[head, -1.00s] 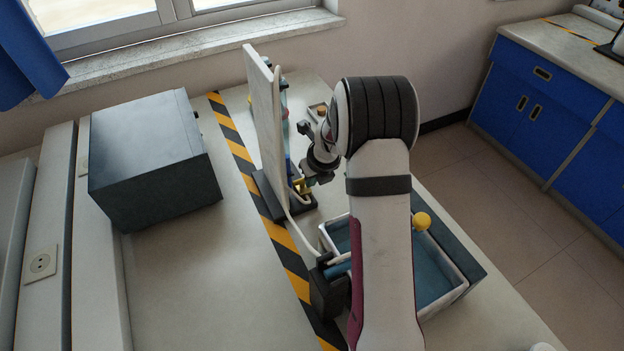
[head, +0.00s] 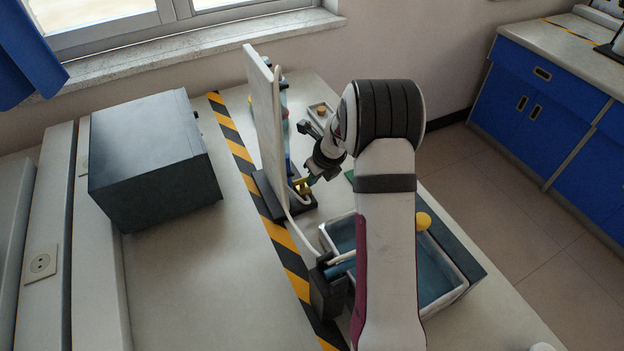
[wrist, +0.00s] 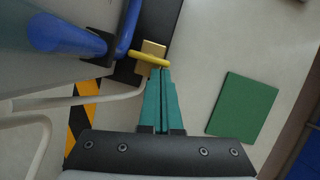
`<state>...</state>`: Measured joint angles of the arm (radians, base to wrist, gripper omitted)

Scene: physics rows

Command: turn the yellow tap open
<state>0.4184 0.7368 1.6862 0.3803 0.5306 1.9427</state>
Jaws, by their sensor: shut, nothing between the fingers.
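The yellow tap (wrist: 149,58) is at the top middle of the wrist view, next to a blue pipe (wrist: 128,25) on a dark base. In the head view the tap (head: 301,186) shows small at the foot of the upright white panel. My gripper (wrist: 161,70) has its two teal fingers closed together with nothing between them. Its tips are right at the tap's yellow handle bar; I cannot tell whether they touch it. In the head view my gripper (head: 312,180) is beside the tap, partly hidden by my own wrist.
The white upright panel (head: 263,115) stands left of the tap. A green square (wrist: 243,107) lies on the table to the right. A blue-lined tray (head: 449,284) and a yellow ball (head: 423,221) are nearer. A dark box (head: 150,155) stands at left. Striped tape (head: 236,147) crosses the table.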

